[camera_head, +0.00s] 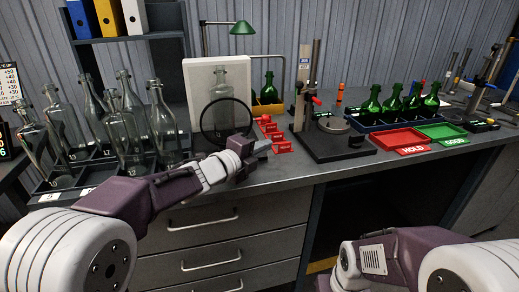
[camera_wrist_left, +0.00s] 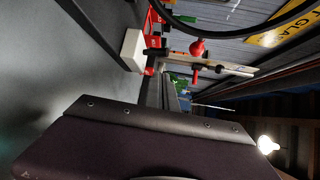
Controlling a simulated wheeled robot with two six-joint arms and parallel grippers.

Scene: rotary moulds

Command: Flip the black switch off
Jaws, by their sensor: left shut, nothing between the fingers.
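My left gripper (camera_head: 258,148) is shut and empty. It is low over the bench in front of the pale light panel (camera_head: 190,90), just beside the red stands. I cannot make out the black switch for certain in the head view; my gripper may cover it. In the left wrist view a small white block (camera_wrist_left: 131,48) with a short black piece (camera_wrist_left: 155,52) on its side lies beyond the dark body of my gripper; I cannot tell if this is the switch. My right arm shows at the lower right, its gripper out of view.
A magnifier ring (camera_head: 203,124) stands just behind my left wrist. Red stands (camera_head: 283,147) are right of the gripper. Clear bottles (camera_head: 127,135) crowd the left. A black-based post fixture (camera_head: 338,151) and red tray (camera_head: 400,138) stand to the right.

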